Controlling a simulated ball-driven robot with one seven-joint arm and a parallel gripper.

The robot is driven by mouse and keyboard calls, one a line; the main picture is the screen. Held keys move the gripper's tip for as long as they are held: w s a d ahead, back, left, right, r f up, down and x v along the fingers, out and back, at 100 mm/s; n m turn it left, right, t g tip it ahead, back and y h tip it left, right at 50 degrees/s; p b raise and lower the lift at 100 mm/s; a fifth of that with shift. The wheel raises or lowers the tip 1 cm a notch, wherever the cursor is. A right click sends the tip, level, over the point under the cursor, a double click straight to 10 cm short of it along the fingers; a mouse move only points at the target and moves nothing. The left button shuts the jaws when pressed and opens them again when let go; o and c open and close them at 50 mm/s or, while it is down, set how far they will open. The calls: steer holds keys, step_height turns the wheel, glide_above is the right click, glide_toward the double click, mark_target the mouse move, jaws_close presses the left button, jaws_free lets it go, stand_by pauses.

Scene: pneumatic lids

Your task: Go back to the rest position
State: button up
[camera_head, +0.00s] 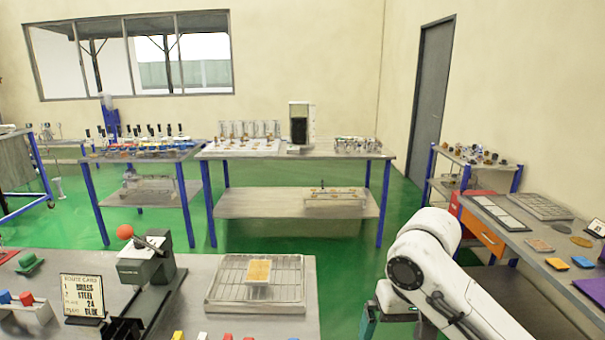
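My white arm (435,265) rises from the lower right corner and bends at a joint with a black round cap. No held object shows.
A near grey bench (200,265) carries a lever press (145,262), a wire tray (285,270) with a yellow block, and a sign (82,295). A right bench (490,215) stands close to my arm. Green floor (345,265) is open between them.

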steer(key=s+a+f+t+y, duration=0.2)
steer(key=s+a+f+y, duration=0.3)
steer(key=s+f, duration=0.5)
steer(key=s+d+f+h, duration=0.2)
steer(key=s+d+f, duration=0.2)
steer(key=s, duration=0.3)
steer(key=s+d+f+m+g+h, duration=0.1)
steer(key=s+d+f+h, duration=0.1)
steer(key=s+d+f, duration=0.2)
steer(key=s+d+f+h, duration=0.1)
steer(key=s+d+f, duration=0.3)
steer(key=s, duration=0.8)
steer(key=d, duration=0.2)
steer(key=shift+s+d+f+h, duration=0.15)
steer(key=shift+s+d+h, duration=0.1)
steer(key=shift+d+h, duration=0.15)
